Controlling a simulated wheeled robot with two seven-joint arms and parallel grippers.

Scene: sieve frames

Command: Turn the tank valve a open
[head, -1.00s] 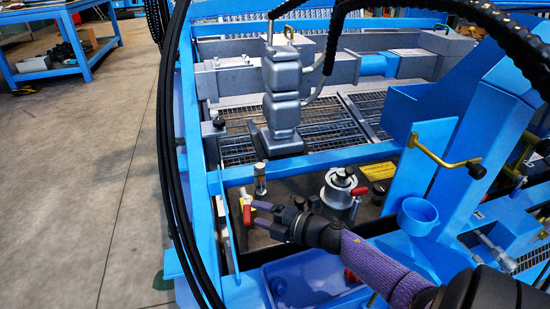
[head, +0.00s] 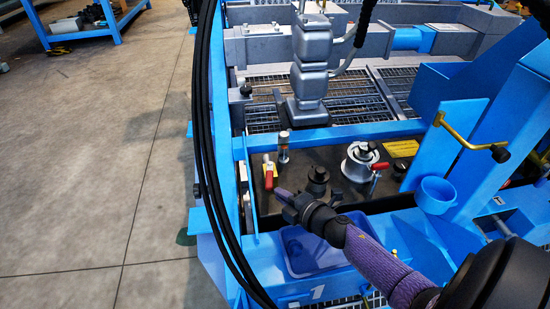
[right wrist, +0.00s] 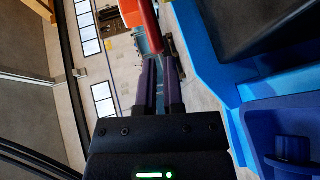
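A valve with a red lever handle (head: 268,172) stands at the left end of the dark tank top in the head view. The handle also shows at the top of the right wrist view (right wrist: 145,28). My right gripper (head: 280,192) reaches it from the lower right. In the right wrist view its two fingers (right wrist: 160,62) are close together, with a narrow gap, and their tips meet the handle. The fingers appear closed on the handle's end. A second red-handled valve (head: 379,167) stands farther right, beside a silver round fitting (head: 361,158). My left gripper is not in view.
A blue bin (head: 300,262) sits below my right gripper. A blue cup holder (head: 436,194) and a brass-coloured bar (head: 458,130) are at the right. A blue frame rail (head: 350,135) runs behind the tank top. Black cables hang at the left, beside open floor.

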